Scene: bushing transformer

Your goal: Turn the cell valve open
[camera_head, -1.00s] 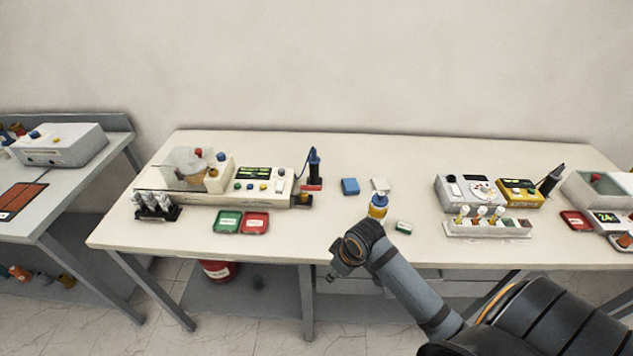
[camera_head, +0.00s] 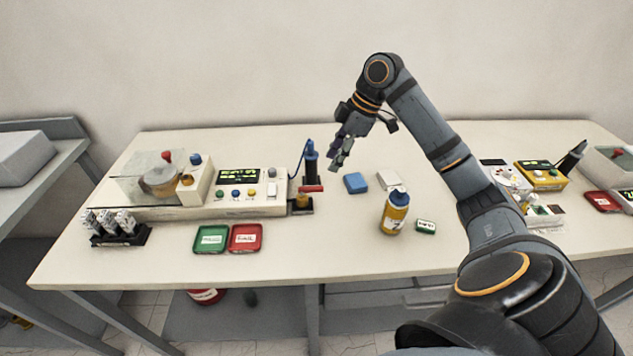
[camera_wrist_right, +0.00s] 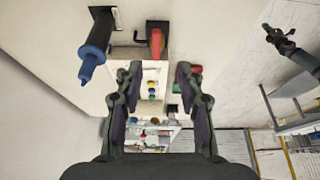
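A small red lever (camera_head: 311,189) sits above a brass fitting (camera_head: 301,201) at the right end of the white console; I take it for the cell valve. In the right wrist view the red lever (camera_wrist_right: 156,42) lies just beyond my fingertips, nearly in line with the gap. My right gripper (camera_head: 340,161) is above the table, right of the lever and apart from it. In the wrist view its fingers (camera_wrist_right: 157,75) are apart with nothing between them. My left gripper (camera_wrist_right: 280,40) seems to show small at the upper right of the wrist view; its opening is unclear.
A blue-black probe (camera_head: 311,165) stands right behind the lever. A blue block (camera_head: 355,183), a white block (camera_head: 389,180) and a yellow bottle (camera_head: 394,212) stand to the right. Green (camera_head: 211,239) and red (camera_head: 246,237) trays lie in front of the console (camera_head: 237,203).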

